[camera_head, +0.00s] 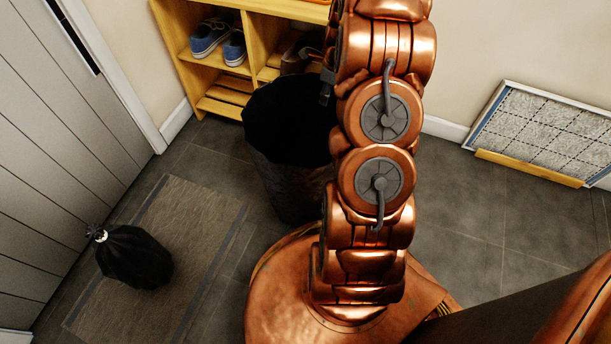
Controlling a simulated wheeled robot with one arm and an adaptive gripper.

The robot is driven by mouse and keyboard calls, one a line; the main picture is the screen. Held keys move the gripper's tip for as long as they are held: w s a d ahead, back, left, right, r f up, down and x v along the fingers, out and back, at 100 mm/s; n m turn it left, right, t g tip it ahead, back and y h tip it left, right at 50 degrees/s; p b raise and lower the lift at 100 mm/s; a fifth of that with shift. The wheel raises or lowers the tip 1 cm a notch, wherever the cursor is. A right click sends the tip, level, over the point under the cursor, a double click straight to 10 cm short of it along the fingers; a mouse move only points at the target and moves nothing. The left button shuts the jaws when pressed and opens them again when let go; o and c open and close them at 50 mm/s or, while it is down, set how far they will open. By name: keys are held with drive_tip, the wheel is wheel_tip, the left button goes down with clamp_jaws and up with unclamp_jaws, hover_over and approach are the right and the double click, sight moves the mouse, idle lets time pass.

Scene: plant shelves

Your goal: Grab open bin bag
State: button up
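An open black bin bag (287,118) stands upright on the floor at the centre, in front of the yellow shelf. Its mouth is wide and faces up, its inside is dark, and its lower side looks dark grey and mottled. I cannot tell whether a bin is under it. My copper arm covers its right side. A small dark part of my gripper (328,86) shows at the arm's left edge, by the bag's right rim. The rest of it is hidden behind the arm, so I cannot tell whether it touches the bag or how its fingers stand.
A tied black bag (135,257) sits on the brown mat (190,220) at the left. The yellow shelf (257,40) behind holds blue shoes (210,38). A grey panelled door (60,130) is at the left. A framed pad (545,130) leans on the right wall. Floor on the right is clear.

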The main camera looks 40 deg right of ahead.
clamp_jaws()
idle(0.6)
